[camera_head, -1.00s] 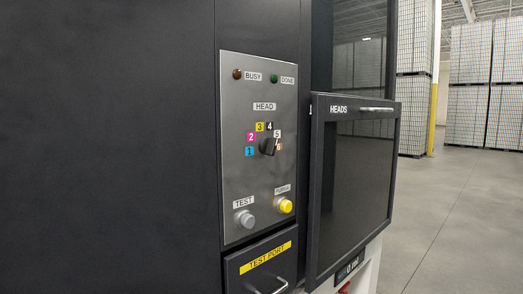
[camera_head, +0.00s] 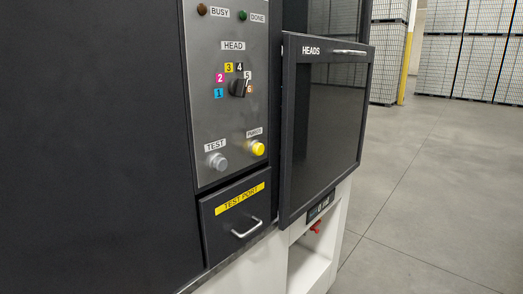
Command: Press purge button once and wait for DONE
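The yellow purge button (camera_head: 257,148) sits low on the right of the grey control panel (camera_head: 205,120), under a small PURGE label. The green DONE lamp (camera_head: 242,15) is at the top right of the panel and looks dark, not lit. The brown BUSY lamp (camera_head: 201,10) to its left also looks dark. The black HEAD selector knob (camera_head: 239,88) stands among coloured numbers 1 to 6; its exact setting is hard to tell. A grey TEST button (camera_head: 218,161) is left of the purge button. My gripper is not in view.
The HEADS door (camera_head: 325,125), dark-windowed with a bar handle, juts out right of the panel. The TEST PORT drawer (camera_head: 236,215) is below the panel, its handle sticking out. Open grey floor (camera_head: 430,190) lies to the right; stacked can pallets (camera_head: 470,60) stand behind.

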